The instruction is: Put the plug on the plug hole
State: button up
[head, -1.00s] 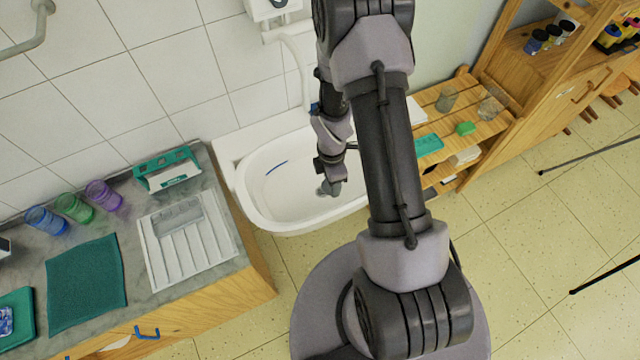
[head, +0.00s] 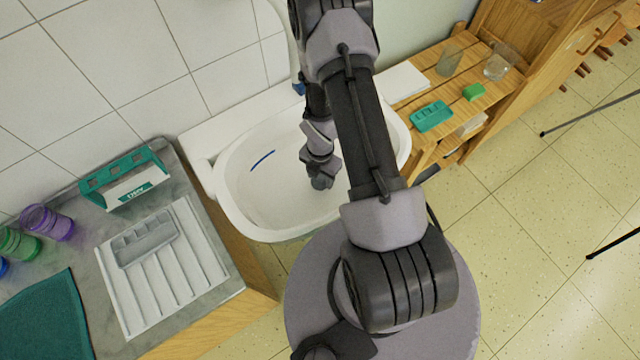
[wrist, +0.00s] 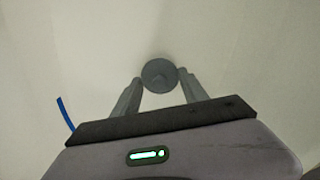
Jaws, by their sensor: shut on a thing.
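My gripper (head: 322,180) is inside the white sink basin (head: 265,200), over its right half. In the wrist view my gripper (wrist: 159,82) is shut on a dark grey round plug (wrist: 159,72), held between the two fingertips with its flat face towards the camera. The pale basin surface fills the background there. How high the plug is above the basin floor I cannot tell. The plug hole does not show in either view; it may be hidden by the gripper, arm or plug.
A thin blue strip (head: 262,160) lies in the basin, left of my gripper. A counter with a grey-white drying rack (head: 165,265) and a teal-and-white box (head: 125,180) stands left. A wooden shelf with a green sponge (head: 473,92) stands right.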

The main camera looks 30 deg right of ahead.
aim_at(320, 177)
jog(key=shift+f+b, duration=0.3)
jog(key=shift+f, duration=0.6)
jog(key=shift+r+p, duration=0.3)
jog(key=shift+f, duration=0.1)
jog(key=o, duration=1.3)
jog(key=shift+o, duration=0.2)
notch_tip(320, 177, up, 12)
jog(key=p, duration=1.2)
